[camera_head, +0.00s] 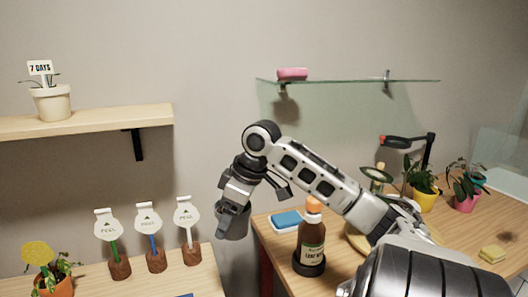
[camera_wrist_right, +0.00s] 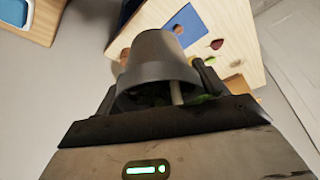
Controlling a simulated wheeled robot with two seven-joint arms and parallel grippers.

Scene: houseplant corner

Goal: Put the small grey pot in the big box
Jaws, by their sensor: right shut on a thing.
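The small grey pot (camera_head: 233,223) is at the end of my right gripper (camera_head: 235,198), held in the air around the gap between the two tables. In the right wrist view, the grey pot (camera_wrist_right: 158,60) sits between the fingers of the gripper (camera_wrist_right: 157,88), which is shut on it. Some green leaves show at its near rim, and a pale stick-like thing is beside them. I cannot pick out the big box for sure. My left gripper is not in view.
Left table: three white-headed markers (camera_head: 147,220) and a plant in an orange pot (camera_head: 60,287). Right table: a brown bottle (camera_head: 312,245), a blue sponge (camera_head: 286,219), yellow (camera_head: 425,200) and pink (camera_head: 467,202) pots. A wooden shelf (camera_head: 110,118) and glass shelf (camera_head: 350,80) hang above.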

